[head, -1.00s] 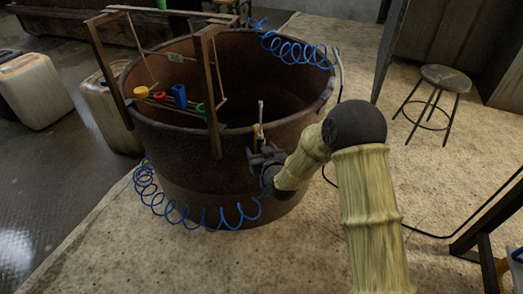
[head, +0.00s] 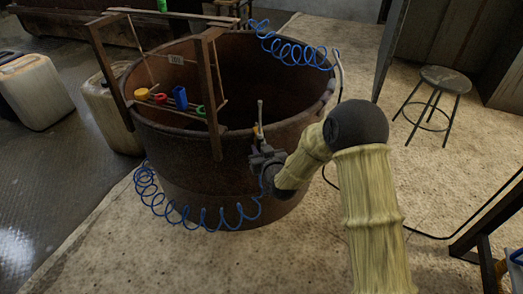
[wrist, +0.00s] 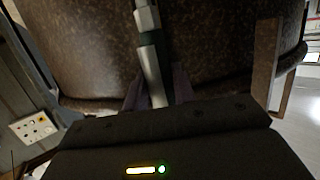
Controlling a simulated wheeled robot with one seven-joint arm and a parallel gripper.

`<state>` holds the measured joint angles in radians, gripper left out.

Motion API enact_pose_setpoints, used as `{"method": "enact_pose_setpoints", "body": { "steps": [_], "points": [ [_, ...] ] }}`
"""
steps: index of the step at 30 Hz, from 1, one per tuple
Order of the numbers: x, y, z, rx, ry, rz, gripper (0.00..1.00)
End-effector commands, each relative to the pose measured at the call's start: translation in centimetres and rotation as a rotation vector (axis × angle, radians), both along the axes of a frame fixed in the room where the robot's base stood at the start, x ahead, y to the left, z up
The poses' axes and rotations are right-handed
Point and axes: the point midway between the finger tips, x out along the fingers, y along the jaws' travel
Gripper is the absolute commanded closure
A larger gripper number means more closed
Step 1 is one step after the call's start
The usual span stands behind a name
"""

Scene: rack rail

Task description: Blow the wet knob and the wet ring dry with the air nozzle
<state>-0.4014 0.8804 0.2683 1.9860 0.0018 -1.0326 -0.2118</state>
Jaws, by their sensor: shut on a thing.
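My gripper (head: 262,148) is shut on the air nozzle (head: 260,112), a slim grey metal piece pointing up beside the tub's near rim. In the wrist view, the nozzle (wrist: 149,60) stands between the fingers against the brown tub wall. Small coloured pieces sit on a hanging rail in the frame over the tub: a yellow one (head: 141,94), a red one (head: 159,98), a blue one (head: 180,98) and a green one (head: 199,110) that looks ring-shaped. The nozzle is to their right, well apart. I cannot tell which are wet.
A coiled blue hose (head: 205,222) loops low around the tub. Pale jerrycans (head: 35,90) stand left; a stool (head: 445,78) stands right on open floor.

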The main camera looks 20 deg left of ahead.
Motion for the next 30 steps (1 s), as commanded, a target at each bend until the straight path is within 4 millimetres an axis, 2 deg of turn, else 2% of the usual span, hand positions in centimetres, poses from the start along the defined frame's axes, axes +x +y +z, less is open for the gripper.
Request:
{"method": "enact_pose_setpoints", "body": {
  "steps": [16,30],
  "points": [
    [0.0,0.0,2.9,0.002,-0.003,-0.001,0.85],
    [-0.2,-0.2,2.9,0.001,-0.001,0.000,0.85]
  ]
}}
